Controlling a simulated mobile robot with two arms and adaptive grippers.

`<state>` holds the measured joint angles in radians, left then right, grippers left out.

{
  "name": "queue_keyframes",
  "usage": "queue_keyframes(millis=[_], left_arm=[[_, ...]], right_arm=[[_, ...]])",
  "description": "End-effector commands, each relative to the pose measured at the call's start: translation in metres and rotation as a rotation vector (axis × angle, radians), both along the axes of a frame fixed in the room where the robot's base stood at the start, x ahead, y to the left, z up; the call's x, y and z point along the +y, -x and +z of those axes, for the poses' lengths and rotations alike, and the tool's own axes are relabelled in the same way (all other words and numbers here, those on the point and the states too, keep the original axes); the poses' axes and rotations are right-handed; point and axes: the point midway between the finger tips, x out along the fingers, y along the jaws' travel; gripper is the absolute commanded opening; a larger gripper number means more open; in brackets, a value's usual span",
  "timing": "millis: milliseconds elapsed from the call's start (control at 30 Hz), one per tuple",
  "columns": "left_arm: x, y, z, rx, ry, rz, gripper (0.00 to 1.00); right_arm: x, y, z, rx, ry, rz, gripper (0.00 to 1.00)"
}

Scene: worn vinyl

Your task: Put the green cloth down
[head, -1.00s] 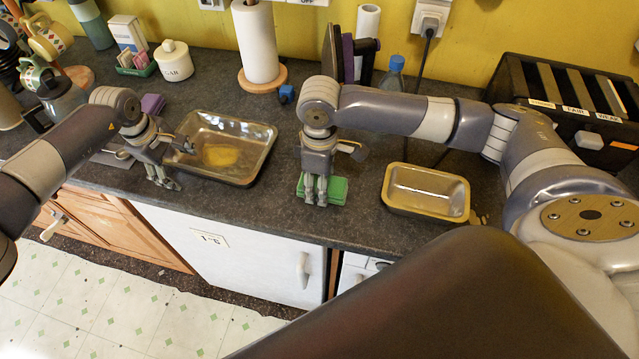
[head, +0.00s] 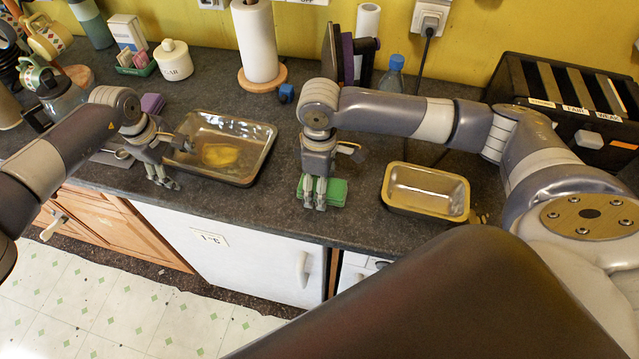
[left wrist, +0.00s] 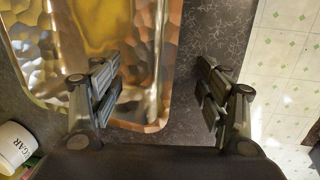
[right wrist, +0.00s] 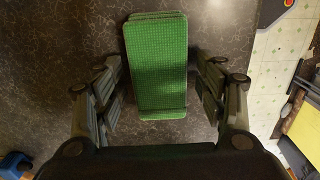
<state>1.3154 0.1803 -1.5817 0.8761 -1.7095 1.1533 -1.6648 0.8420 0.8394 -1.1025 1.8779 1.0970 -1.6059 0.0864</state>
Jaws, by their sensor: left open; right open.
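The green cloth (head: 333,191) lies folded on the dark counter near its front edge. In the right wrist view the cloth (right wrist: 157,70) sits between the spread fingers, with a gap on each side. My right gripper (head: 315,203) is open above and around it; the same gripper (right wrist: 160,98) fills the lower part of the right wrist view. My left gripper (head: 163,184) is open and empty at the front edge of the metal tray; in the left wrist view the left gripper (left wrist: 160,85) has one finger over the tray rim and one over bare counter.
A metal tray (head: 258,152) with something yellow inside stands left of the cloth. A smaller loaf tin (head: 463,199) stands to its right. A paper towel roll (head: 255,42), a sugar jar (head: 174,62) and a black toaster (head: 520,75) stand behind. Bare counter (head: 285,215) surrounds the cloth.

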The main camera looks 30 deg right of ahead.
Motion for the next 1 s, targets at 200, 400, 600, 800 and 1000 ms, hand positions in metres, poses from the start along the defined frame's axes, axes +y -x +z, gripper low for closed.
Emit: queue_keyframes(millis=[200,400,600,800,1000], left_arm=[[0.0,0.0,0.0,0.0,0.0,0.0,0.69],[0.0,0.0,0.0,0.0,0.0,0.0,0.69],[0.0,0.0,0.0,0.0,0.0,0.0,0.69],[0.0,0.0,0.0,0.0,0.0,0.0,0.69],[0.0,0.0,0.0,0.0,0.0,0.0,0.69]], right_arm=[[0.0,-0.002,0.038,-0.006,-0.002,-0.001,0.65],[0.0,-0.001,0.081,-0.005,-0.002,0.0,0.65],[0.001,-0.001,0.11,-0.003,-0.002,0.0,0.65],[0.0,0.0,0.119,-0.001,-0.001,0.0,0.65],[0.0,0.0,0.119,-0.001,-0.001,0.0,0.65]])
